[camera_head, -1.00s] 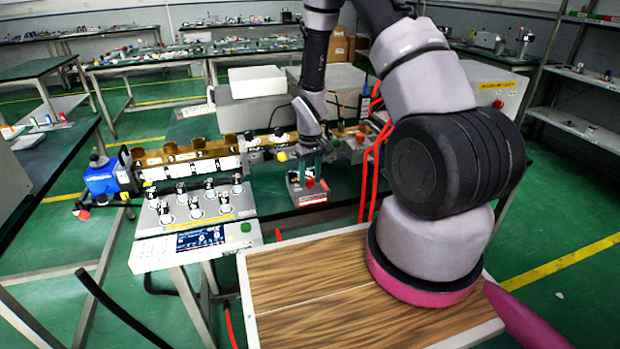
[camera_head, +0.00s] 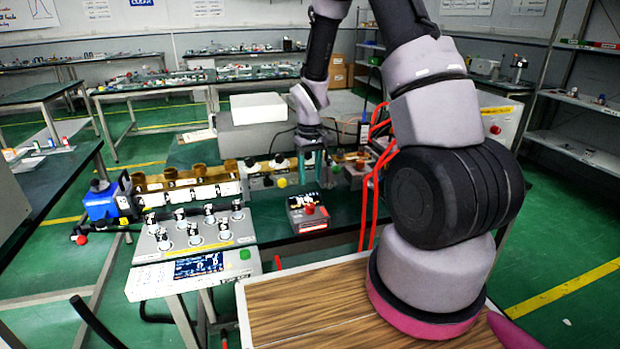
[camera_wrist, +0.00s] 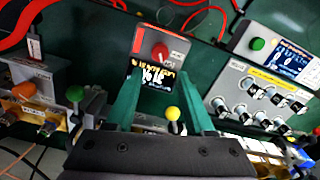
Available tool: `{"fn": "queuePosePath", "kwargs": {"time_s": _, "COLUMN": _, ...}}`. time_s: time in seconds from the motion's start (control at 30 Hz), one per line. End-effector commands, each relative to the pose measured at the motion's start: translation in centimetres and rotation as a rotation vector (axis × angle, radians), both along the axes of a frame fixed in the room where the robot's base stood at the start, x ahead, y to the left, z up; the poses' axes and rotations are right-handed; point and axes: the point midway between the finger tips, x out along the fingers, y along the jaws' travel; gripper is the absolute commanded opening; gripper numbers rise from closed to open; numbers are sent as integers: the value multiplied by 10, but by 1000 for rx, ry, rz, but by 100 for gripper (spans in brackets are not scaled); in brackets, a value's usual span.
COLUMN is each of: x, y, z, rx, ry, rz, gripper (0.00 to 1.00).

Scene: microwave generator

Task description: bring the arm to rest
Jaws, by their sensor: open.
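My gripper (camera_head: 313,178) hangs at the back bench, above and slightly behind a small meter box with a red knob (camera_head: 308,213). My gripper (camera_wrist: 158,88) shows two green fingers spread apart in the wrist view. Nothing is held between them. The meter box (camera_wrist: 142,44) lies beyond the fingertips there, with its red knob and lit display visible. The box stands apart from the fingers on the dark green bench top. My arm reaches from the right foreground, bent up and over towards the bench.
A brass waveguide line (camera_head: 185,178) with knobs runs along the bench left of the gripper. A control panel (camera_head: 198,243) with several knobs and a screen stands in front. Red cables (camera_head: 370,190) hang close on the right. A white box (camera_head: 257,107) stands behind.

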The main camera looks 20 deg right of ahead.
Motion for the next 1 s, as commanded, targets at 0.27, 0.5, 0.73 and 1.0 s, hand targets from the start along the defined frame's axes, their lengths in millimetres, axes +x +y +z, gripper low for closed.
{"fn": "queuePosePath", "kwargs": {"time_s": 0.27, "x": 0, "y": -1, "z": 25, "rx": 5, "ry": -31, "rz": -28, "gripper": 54}}
{"fn": "queuePosePath", "kwargs": {"time_s": 0.5, "x": -18, "y": -7, "z": 130, "rx": 40, "ry": -152, "rz": -161, "gripper": 54}}
{"fn": "queuePosePath", "kwargs": {"time_s": 0.73, "x": -61, "y": -11, "z": 223, "rx": 101, "ry": -273, "rz": -299, "gripper": 54}}
{"fn": "queuePosePath", "kwargs": {"time_s": 1.0, "x": -132, "y": -11, "z": 303, "rx": 206, "ry": -406, "rz": -445, "gripper": 54}}
